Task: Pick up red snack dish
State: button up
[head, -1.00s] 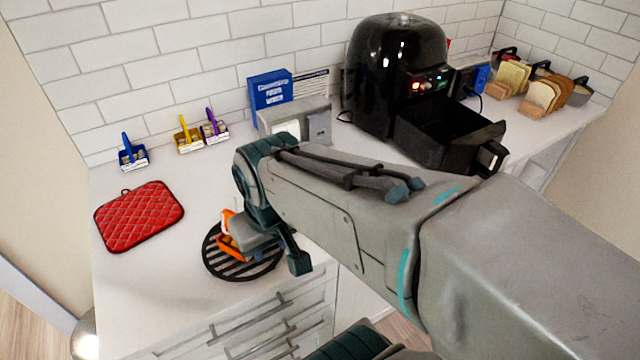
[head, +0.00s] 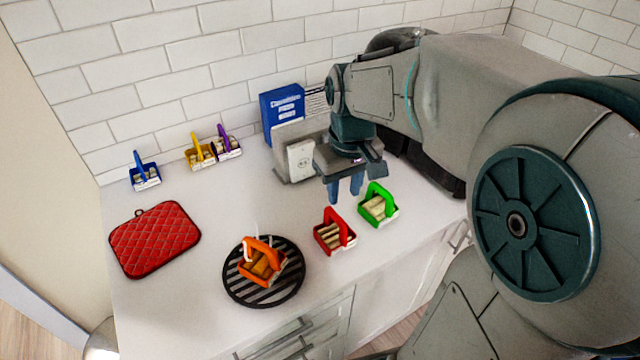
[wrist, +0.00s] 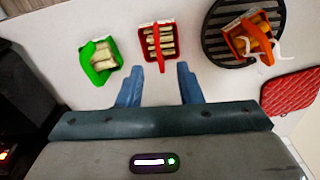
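The red snack dish (head: 334,234) is a small basket with an upright handle and pale sticks inside. It stands on the white counter between the orange dish and the green dish. In the wrist view the red snack dish (wrist: 159,42) lies just beyond my fingers, near the line between them. My gripper (head: 345,190) is above the counter, behind the red dish in the head view, fingers pointing down. In the wrist view my gripper (wrist: 159,84) is open, with nothing between its fingers.
A green dish (head: 379,206) stands right of the red one. An orange dish (head: 262,262) sits on a black round trivet (head: 232,281). A red pot holder (head: 155,240) lies left. Blue (head: 145,174), yellow (head: 200,154) and purple (head: 228,146) dishes stand near the wall.

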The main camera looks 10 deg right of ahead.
aim_at(336, 214)
jog(key=shift+n+g, duration=0.4)
jog(key=w+f, duration=0.1)
jog(key=f, duration=0.1)
jog(key=w+f+p, duration=0.1)
jog(key=f, duration=0.2)
jog(key=w+f, duration=0.1)
jog(key=f, duration=0.1)
jog(key=shift+w+d+f, duration=0.15)
jog(key=shift+w+f, duration=0.2)
jog(key=shift+s+a+f+p, duration=0.15)
jog(key=shift+f+p, duration=0.3)
jog(key=shift+f, duration=0.9)
jog(key=shift+s+a+f+p, duration=0.15)
jog(key=shift+f+p, duration=0.25)
jog(key=shift+f, duration=0.95)
jog(key=shift+w, duration=0.1)
grip_shut()
